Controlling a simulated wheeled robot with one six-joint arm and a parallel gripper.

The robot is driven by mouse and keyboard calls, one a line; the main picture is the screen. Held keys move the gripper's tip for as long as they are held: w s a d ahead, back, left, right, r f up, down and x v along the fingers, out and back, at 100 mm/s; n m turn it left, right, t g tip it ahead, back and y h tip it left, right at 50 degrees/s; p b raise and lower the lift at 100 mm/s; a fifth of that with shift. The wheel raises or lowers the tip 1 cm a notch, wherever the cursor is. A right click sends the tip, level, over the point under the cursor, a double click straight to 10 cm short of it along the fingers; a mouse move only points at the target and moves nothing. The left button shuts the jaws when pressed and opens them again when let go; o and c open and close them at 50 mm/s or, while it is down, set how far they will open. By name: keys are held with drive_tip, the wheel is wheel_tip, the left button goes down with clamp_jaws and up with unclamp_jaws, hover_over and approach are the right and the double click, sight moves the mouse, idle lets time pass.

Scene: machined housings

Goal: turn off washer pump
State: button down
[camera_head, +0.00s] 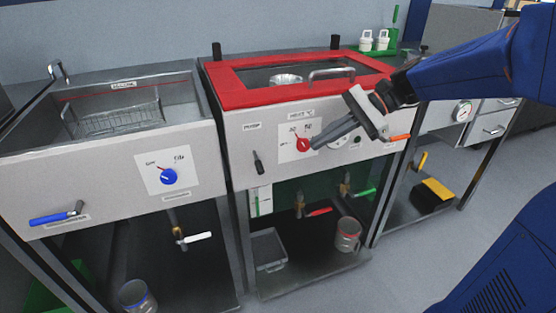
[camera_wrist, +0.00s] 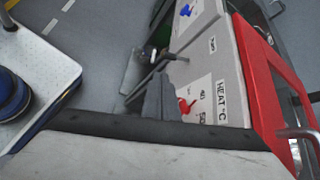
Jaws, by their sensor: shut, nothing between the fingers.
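The washer with the red-rimmed lid (camera_head: 235,84) stands in the middle of the head view. A small black pump lever (camera_head: 258,167) hangs downward below a label on the left of its front panel (camera_head: 236,130). A red heat knob (camera_head: 303,144) sits to the right on a white dial plate; it also shows in the wrist view (camera_wrist: 186,105). My gripper (camera_head: 316,143) is shut and empty, its tips in front of the panel close to the red knob, right of the pump lever. I cannot tell whether the tips touch the knob.
A sink unit with a basket (camera_head: 118,115), blue knob (camera_head: 169,176) and blue-handled lever (camera_head: 56,217) adjoins on the left. Below the washer are a grey tray (camera_head: 268,250), a cup (camera_head: 347,235) and valves with red and green handles. Floor in front is clear.

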drive_tip(key=w, duration=0.2)
approach(258, 163)
drive_tip(key=a+f, duration=0.4)
drive_tip(key=shift+s+f+m+y, duration=0.25)
drive_tip(key=shift+f+m+y, duration=0.05)
drive_tip(key=shift+m+y, duration=0.1)
drive_tip(key=shift+f, duration=0.1)
drive_tip(key=shift+a+f, duration=0.15)
drive_tip(key=shift+f, duration=0.65)
drive_tip(key=shift+s, duration=0.1)
